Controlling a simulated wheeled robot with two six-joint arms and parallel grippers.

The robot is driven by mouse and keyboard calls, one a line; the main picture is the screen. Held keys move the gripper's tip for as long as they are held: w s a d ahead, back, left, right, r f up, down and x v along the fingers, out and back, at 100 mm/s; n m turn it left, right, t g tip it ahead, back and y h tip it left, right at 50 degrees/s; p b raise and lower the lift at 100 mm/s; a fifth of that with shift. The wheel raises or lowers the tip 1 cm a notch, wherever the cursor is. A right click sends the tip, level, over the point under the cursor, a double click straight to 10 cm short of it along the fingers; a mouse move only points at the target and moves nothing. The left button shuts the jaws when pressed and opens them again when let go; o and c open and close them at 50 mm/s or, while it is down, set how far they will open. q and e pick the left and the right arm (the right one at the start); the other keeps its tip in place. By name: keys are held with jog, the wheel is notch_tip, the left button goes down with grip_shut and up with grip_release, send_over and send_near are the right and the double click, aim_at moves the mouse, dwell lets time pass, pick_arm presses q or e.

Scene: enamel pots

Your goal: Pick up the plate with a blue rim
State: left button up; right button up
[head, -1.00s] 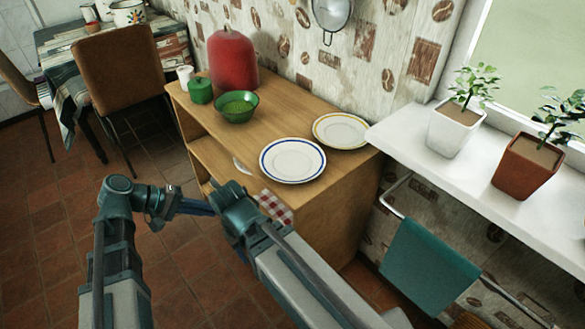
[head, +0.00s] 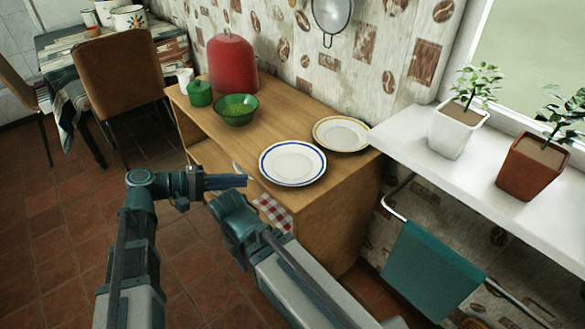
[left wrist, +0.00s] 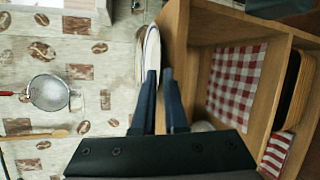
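The white plate with a blue rim (head: 292,163) lies flat on the wooden cabinet top, near its front edge. In the left wrist view a white plate shows nearly edge-on (left wrist: 152,44) beyond the left gripper's fingertips (left wrist: 160,73).
A yellow-rimmed plate (head: 341,134) lies close behind the blue-rimmed one. A green colander (head: 236,110), a green canister (head: 200,93) and a red pot cover (head: 233,66) stand farther left on the cabinet (head: 330,205). A white windowsill (head: 395,140) borders the right side.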

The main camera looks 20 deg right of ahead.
pick_arm(q)
jog(key=shift+b+x, duration=0.8)
jog(key=shift+x, duration=2.45)
jog(key=shift+w, duration=0.1)
grip_shut()
jog(key=shift+r, duration=0.1)
notch_tip(320, 180, up, 10)
jog(key=p, duration=1)
send_over(268, 179)
jog(key=a, duration=0.2)
jog(key=shift+a, duration=0.1)
